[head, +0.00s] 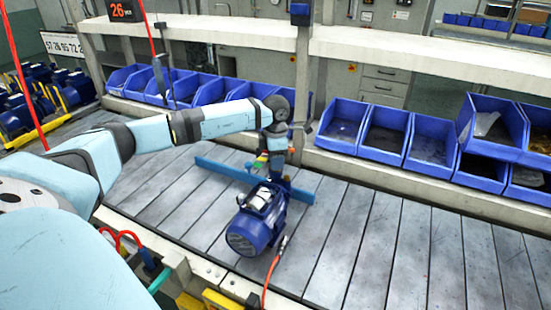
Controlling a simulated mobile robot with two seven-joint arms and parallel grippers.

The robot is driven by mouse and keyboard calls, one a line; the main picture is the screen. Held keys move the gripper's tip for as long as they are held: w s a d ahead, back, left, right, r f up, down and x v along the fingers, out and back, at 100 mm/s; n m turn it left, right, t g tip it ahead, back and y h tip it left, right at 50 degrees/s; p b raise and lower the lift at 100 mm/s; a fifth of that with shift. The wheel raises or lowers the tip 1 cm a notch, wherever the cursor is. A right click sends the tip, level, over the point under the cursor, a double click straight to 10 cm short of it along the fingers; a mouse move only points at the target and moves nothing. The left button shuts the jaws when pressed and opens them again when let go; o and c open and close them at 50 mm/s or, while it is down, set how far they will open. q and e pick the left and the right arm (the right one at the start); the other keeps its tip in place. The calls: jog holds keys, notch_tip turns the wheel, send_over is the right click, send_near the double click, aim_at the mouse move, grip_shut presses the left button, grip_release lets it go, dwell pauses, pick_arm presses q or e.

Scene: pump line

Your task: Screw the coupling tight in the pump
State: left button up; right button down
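A dark blue pump (256,222) with a rounded motor end lies on the slatted conveyor in the middle of the head view. An orange-red hose (270,275) runs up from the bottom edge. Its dark end piece (284,242), which may be the coupling, is beside the pump's right side; I cannot tell whether it touches. My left gripper (275,168) points down just behind the pump, above or at its far end. Small green and orange parts show at the gripper. Its fingertips are too small and dark to read. My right gripper is out of view.
A blue bar (222,169) lies across the conveyor behind the pump. Blue bins (432,138) line the far side under a pale shelf (430,57). A post (303,75) stands behind my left wrist. The conveyor slats (410,245) to the right are clear.

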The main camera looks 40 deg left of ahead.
pick_arm(q)
grip_shut()
jog(key=shift+m+b, duration=0.35)
jog(key=shift+m, duration=1.45)
jog(key=shift+m, duration=0.5)
jog(key=o, duration=0.6)
grip_release()
jog(key=shift+r, duration=0.1)
